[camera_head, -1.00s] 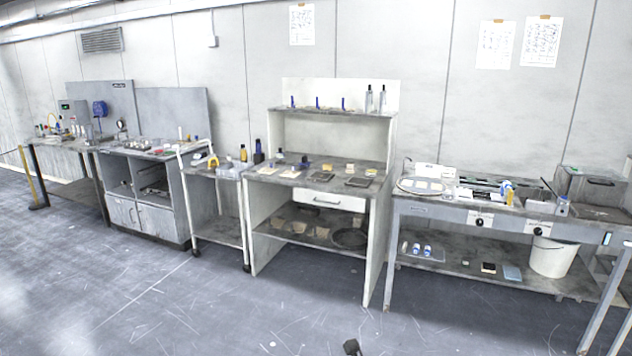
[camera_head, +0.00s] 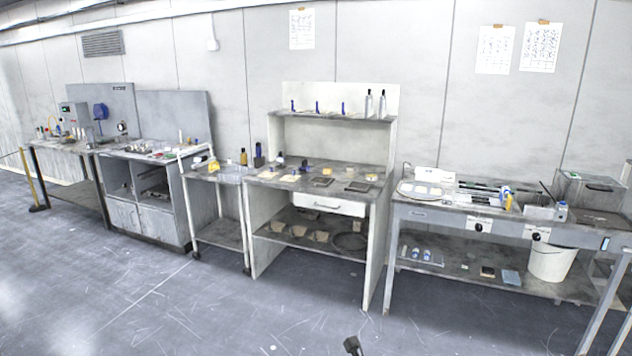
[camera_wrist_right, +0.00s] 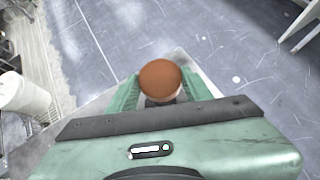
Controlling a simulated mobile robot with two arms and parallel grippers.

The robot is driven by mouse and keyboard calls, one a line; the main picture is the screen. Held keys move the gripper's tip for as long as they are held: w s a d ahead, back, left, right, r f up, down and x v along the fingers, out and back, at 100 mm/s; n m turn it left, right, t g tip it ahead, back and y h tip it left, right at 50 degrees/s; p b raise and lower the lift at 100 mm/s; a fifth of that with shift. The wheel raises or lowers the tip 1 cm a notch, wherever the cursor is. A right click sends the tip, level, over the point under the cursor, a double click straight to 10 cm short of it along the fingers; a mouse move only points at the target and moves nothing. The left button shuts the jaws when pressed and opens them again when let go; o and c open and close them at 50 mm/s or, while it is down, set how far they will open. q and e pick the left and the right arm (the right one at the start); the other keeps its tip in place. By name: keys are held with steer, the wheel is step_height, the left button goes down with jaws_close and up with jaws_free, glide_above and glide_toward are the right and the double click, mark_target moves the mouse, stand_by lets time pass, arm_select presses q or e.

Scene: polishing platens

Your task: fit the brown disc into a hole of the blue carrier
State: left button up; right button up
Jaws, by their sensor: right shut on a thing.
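The brown disc (camera_wrist_right: 160,79) shows in the right wrist view as a reddish-brown round top. My right gripper (camera_wrist_right: 161,96) is shut on it, with one green finger on each side. The disc is held in the air, and grey floor shows beyond it. I cannot pick out the blue carrier with certainty in the head view. A round light plate with white patches (camera_head: 421,190) lies on the right bench, too small to identify.
The right bench (camera_head: 445,212) holds several tools and a grey box (camera_head: 590,188); a white bucket (camera_head: 552,262) stands on its lower shelf. The middle bench (camera_head: 335,183) holds dark plates and yellow pieces. The floor (camera_head: 200,310) in front is clear.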

steer(key=shift+r+p, duration=1.1)
steer(key=shift+r, duration=0.5)
